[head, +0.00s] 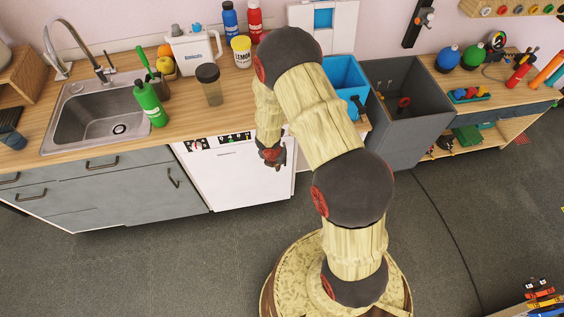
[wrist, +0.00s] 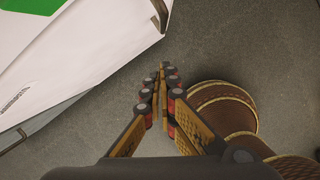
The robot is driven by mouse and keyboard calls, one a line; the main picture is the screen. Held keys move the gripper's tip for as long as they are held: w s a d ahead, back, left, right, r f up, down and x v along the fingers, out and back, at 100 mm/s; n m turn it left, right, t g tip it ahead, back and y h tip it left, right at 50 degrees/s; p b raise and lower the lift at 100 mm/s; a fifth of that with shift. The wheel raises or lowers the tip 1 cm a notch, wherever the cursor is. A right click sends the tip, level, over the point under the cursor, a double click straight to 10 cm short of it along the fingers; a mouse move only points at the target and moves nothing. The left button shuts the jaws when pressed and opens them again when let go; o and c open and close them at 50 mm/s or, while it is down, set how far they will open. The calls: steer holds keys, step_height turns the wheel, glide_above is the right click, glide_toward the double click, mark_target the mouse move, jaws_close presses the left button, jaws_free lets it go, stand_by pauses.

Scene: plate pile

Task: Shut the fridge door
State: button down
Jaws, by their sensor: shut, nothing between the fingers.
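The fridge door (head: 235,175) is the white front under the wooden counter in the head view. Magnets or labels show along its top edge. I cannot tell from here whether it is fully shut or slightly ajar. My gripper (head: 273,160) hangs down in front of the door's right part. In the wrist view, a white panel (wrist: 75,55), likely the fridge door, with a green patch fills the upper left. My gripper (wrist: 163,72) is shut and empty there, pointing at the grey floor, with a gap between it and the panel.
Grey cabinets (head: 95,190) and a sink (head: 95,115) are left of the fridge. A grey bin (head: 405,115) and a blue bin (head: 342,75) stand to the right. The counter (head: 190,118) holds bottles and a pitcher. Grey floor (head: 130,270) in front is clear.

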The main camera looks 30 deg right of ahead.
steer(key=p+v, duration=0.3)
steer(key=v, duration=0.6)
steer(key=shift+r+p, duration=0.3)
steer(key=shift+p, duration=0.1)
steer(key=shift+w+d, duration=0.1)
steer(key=s+d+r+m+g+h, duration=0.2)
steer(key=s+d+r+m+g, duration=0.15)
steer(key=s+r+m, duration=0.8)
steer(key=s+a+r+m+t+y+b, duration=0.1)
steer(key=s+a+r+m+t, duration=0.1)
steer(key=r+m, duration=0.3)
steer(key=s+a+r+m+t+y+b, duration=0.1)
steer(key=s+a+r+m+t+b, duration=0.1)
steer(key=r, duration=1.1)
steer(key=s+a+r+m+t+y+b, duration=0.1)
steer(key=s+a+r+m+t+y, duration=0.1)
steer(key=s+a+r+m, duration=0.3)
step_height(320, 180, up, 4)
steer(key=m+t, duration=0.1)
steer(key=m, duration=0.2)
steer(key=shift+s+a+r, duration=0.2)
steer(key=shift+s+a, duration=0.15)
steer(key=shift+a, duration=0.05)
